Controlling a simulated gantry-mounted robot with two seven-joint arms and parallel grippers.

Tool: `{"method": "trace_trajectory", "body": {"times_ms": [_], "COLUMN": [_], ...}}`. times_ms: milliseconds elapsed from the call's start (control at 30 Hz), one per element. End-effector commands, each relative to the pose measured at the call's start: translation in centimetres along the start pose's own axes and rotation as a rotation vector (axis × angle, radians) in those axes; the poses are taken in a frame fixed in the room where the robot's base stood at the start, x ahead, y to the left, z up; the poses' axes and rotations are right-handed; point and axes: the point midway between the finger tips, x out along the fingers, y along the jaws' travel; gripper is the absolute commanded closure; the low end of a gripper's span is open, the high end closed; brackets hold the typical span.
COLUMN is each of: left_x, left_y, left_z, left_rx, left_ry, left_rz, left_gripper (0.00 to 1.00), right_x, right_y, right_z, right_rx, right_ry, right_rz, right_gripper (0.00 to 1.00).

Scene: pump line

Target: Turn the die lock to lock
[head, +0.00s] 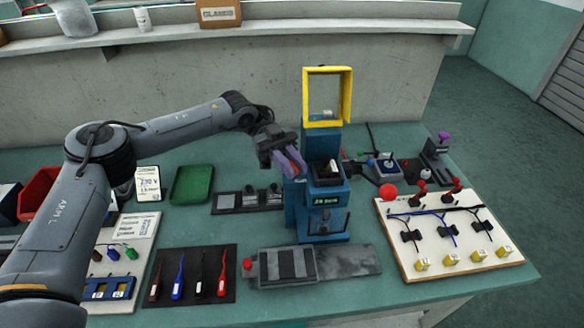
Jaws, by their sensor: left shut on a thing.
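A blue press (318,222) with a yellow-framed guard (328,70) on top stands upright near the middle of the bench. My left gripper (293,164) is at the upper left side of the press. Its purple-pink fingers are shut on a small part there, which I take to be the die lock. The fingers hide that part, so I cannot tell how it is turned. My right gripper is not in view.
A board with red-topped levers (450,234) and cables lies at the right. A grey slide plate (318,266) lies before the press. A green tray (192,184) and a dark mat with coloured tools (194,276) lie left. A concrete wall stands behind.

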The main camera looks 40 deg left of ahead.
Motion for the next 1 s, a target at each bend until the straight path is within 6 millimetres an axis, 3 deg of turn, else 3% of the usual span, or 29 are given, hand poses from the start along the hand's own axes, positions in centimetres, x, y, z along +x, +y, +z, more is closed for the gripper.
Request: {"method": "trace_trajectory", "body": {"times_ms": [567, 600, 700, 1000], "left_x": [0.01, 0.01, 0.01, -0.01], "left_y": [0.03, 0.03, 0.03, 0.01], "left_z": [0.02, 0.02, 0.02, 0.01], "left_rx": [-0.001, -0.001, -0.001, 0.000], "left_ry": [0.001, 0.001, 0.001, 0.001], "left_rz": [0.023, 0.023, 0.022, 0.022], "left_gripper": [1.00, 0.77, 0.62, 0.60], "right_x": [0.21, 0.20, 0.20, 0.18], "right_y": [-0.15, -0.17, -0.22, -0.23], "right_z": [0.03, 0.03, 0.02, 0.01], "right_rx": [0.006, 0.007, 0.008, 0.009], "right_ry": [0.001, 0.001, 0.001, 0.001], "right_rz": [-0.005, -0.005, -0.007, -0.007], "right_gripper": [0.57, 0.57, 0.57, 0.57]}}
